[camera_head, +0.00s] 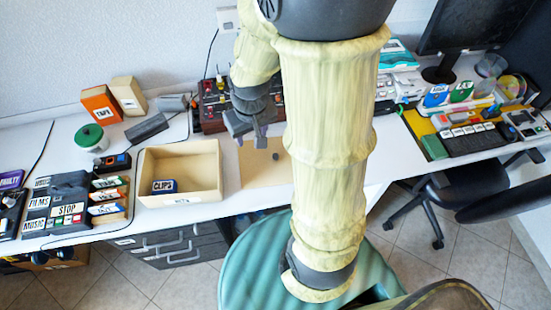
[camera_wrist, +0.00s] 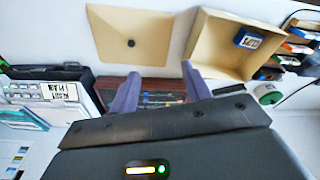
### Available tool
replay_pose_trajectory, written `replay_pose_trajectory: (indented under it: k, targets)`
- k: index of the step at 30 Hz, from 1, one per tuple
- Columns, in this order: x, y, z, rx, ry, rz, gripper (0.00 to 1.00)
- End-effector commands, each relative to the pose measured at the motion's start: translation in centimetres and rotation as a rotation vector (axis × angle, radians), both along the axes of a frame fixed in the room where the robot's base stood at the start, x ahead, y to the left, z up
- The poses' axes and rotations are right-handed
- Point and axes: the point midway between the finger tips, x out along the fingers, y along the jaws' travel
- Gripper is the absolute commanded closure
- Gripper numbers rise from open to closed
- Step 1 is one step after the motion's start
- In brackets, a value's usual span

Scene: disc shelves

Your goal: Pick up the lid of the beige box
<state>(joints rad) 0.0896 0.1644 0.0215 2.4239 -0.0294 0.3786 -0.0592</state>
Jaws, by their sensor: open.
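The beige box (camera_head: 151,182) stands open on the white desk, with a blue block labelled CLIPS (camera_head: 163,186) inside. Its lid (camera_head: 253,176), a flat beige panel with a small dark knob (camera_head: 275,156), lies on the desk just right of the box, partly behind my arm. The wrist view shows the whole lid (camera_wrist: 115,28) and knob, with the box (camera_wrist: 205,50) to its right. My gripper (camera_head: 252,134) is open and empty, above the desk near the lid's back edge. In the wrist view its two fingers (camera_wrist: 159,88) are apart, and the knob is beyond them.
A dark red panel with knobs (camera_head: 214,113) lies behind the lid. A green-lidded jar (camera_head: 91,138), an orange box (camera_head: 100,104) and dark labelled cases (camera_head: 57,205) stand to the left. A monitor (camera_head: 470,25) and keyboard are at the right.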

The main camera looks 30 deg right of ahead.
Motion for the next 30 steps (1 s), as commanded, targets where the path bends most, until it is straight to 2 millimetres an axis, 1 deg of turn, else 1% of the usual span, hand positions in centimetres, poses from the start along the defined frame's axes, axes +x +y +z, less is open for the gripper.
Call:
replay_pose_trajectory:
  k: [1, 3, 5, 9, 12, 15, 19, 27, 30]
  targets:
    - [1.3, -1.0, -0.7, -0.003, 0.024, -0.001, 0.52]
    - [3.0, -2.5, -1.8, -0.006, 0.050, 0.004, 0.52]
    - [4.3, -3.8, -2.9, -0.007, 0.072, 0.009, 0.52]
    - [7.0, -6.9, -5.8, -0.001, 0.123, 0.021, 0.52]
    - [8.2, -9.0, -7.9, 0.007, 0.152, 0.029, 0.52]
    - [8.9, -10.3, -9.3, 0.013, 0.168, 0.033, 0.52]
    - [9.2, -10.9, -10.0, 0.016, 0.174, 0.039, 0.52]
    - [9.2, -10.9, -10.0, 0.016, 0.174, 0.039, 0.52]
    - [9.2, -10.8, -10.4, 0.016, 0.176, 0.039, 0.52]
